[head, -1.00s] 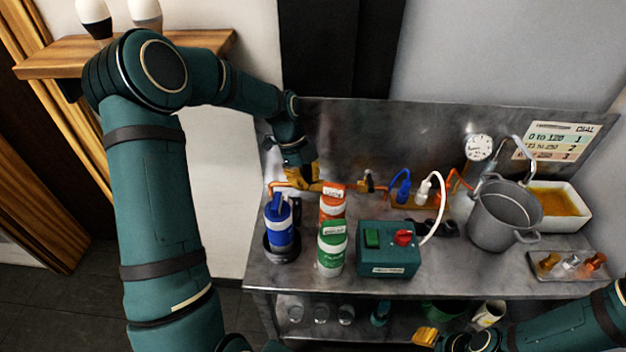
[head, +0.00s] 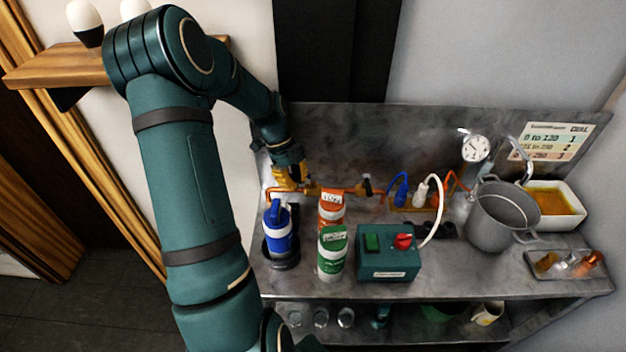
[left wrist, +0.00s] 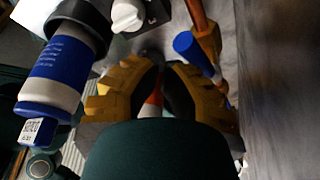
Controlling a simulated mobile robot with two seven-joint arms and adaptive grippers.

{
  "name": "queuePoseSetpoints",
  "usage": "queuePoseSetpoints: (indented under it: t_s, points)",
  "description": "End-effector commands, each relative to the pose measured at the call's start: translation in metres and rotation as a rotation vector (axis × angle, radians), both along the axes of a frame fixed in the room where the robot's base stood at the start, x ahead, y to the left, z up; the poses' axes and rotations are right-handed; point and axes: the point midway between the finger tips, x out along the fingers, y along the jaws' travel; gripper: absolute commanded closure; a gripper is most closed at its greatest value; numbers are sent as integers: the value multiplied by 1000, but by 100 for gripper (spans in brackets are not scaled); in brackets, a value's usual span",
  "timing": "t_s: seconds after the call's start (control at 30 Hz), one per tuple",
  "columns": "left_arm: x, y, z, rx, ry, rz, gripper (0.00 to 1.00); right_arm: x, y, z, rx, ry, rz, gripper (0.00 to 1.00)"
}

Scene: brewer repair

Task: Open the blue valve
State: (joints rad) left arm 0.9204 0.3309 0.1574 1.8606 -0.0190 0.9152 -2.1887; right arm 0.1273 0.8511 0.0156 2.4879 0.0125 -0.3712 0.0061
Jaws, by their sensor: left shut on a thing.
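My left gripper (head: 290,180) is at the left end of the copper pipe above the steel bench, with its yellow fingers pointing down. The left wrist view shows its fingers (left wrist: 166,70) close together. The blue valve's handle (left wrist: 190,46) is a blue cylinder beside the copper pipe, at the right finger and partly covered by it. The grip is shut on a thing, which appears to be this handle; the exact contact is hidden. In the head view the gripper covers the valve. My right gripper is out of view.
A blue bottle (head: 278,235), an orange bottle (head: 331,208) and a green bottle (head: 332,256) stand close in front of the pipe. A green control box (head: 388,262) is right of them. A grey pot (head: 497,218) and white tray (head: 570,215) stand farther right.

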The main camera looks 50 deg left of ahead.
Motion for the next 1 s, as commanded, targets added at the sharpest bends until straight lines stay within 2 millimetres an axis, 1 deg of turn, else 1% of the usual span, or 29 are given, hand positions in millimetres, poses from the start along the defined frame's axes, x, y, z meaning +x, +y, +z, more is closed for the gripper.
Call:
queuePoseSetpoints:
  t_s: [0.1, 0.3, 0.77, 0.87, 1.0]
  points:
    - [-6, 5, 0, 0, 0, 12, 100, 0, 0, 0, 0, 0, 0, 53]
    - [-10, 9, 0, 0, 1, 20, 100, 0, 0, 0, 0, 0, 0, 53]
    - [-10, 9, 0, 0, 0, 20, 100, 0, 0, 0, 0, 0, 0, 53]
    - [-10, 9, 5, 0, -1, 21, 100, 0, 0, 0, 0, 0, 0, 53]
    - [-10, 9, 24, 2, -2, 20, 100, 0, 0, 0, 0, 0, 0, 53]
